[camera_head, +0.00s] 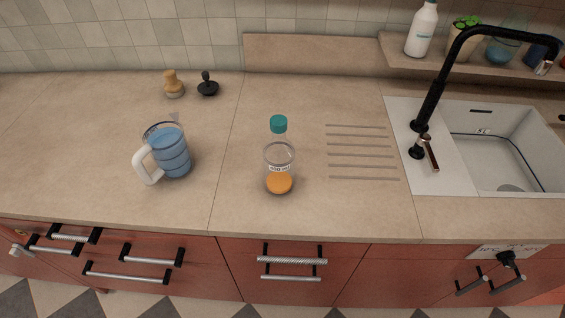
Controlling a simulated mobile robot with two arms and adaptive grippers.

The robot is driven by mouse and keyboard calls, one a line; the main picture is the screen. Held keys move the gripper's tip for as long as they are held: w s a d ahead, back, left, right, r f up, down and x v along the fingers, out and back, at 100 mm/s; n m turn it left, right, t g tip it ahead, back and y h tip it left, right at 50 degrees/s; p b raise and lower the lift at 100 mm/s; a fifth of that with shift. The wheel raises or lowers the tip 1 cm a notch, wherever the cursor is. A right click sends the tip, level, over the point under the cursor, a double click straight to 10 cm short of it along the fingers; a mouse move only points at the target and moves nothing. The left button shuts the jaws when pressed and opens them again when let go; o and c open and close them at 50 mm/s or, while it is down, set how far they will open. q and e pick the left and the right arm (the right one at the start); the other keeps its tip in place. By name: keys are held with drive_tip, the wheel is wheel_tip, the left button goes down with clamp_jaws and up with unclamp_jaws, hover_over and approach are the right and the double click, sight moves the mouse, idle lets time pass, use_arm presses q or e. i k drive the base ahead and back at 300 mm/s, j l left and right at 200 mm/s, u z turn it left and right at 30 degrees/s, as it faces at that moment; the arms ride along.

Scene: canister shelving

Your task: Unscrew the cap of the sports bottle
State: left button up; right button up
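A clear sports bottle (279,163) with an orange base stands upright on the countertop near the middle of the head view. Its teal cap (279,124) sits on top of the neck. A small white label is on its side. Neither of my grippers shows in this view, and nothing touches the bottle.
A blue pitcher (173,160) with a white handle stands left of the bottle. Drain grooves, a sink (505,155) and a black faucet (432,103) are to the right. Counter around the bottle is clear.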

sight(278, 153)
drive_tip(key=j+z, duration=0.35)
drive_tip(key=k+j+z, duration=0.15)
drive_tip(key=j+z, duration=0.15)
drive_tip(key=j, duration=0.2)
drive_tip(key=k+j+z, duration=0.15)
drive_tip(key=j+z, duration=0.2)
drive_tip(key=k+j+z, duration=0.3)
drive_tip(key=i+j, duration=0.1)
